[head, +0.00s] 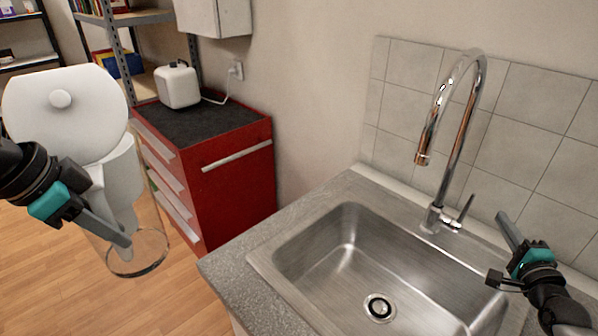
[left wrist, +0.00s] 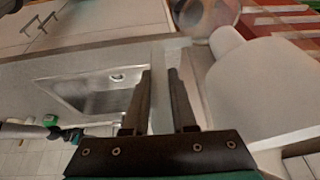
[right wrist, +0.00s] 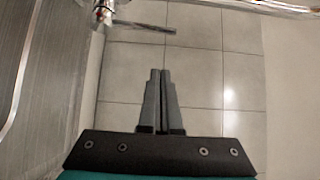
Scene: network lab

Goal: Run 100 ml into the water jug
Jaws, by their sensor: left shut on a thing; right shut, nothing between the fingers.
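The water jug (head: 122,180) has a clear body, a white insert and a round white lid (head: 65,115) with a knob. It hangs in the air left of the counter. My left gripper (head: 118,230) is shut on its handle; the white part also shows in the left wrist view (left wrist: 262,85). The water level cannot be told. The chrome tap (head: 462,120) arches over the sink with its copper-coloured outlet facing down; no stream shows. Its lever (head: 466,208) stands at the base. My right gripper (head: 502,220) is shut and empty, right of the lever and apart from it.
The steel sink (head: 345,255) is empty, with a drain (head: 379,308). A grey counter (head: 228,270) surrounds it, and a tiled wall (head: 540,95) stands behind. A red drawer cabinet (head: 235,185) carries a white appliance (head: 177,86). Open floor lies left of the counter.

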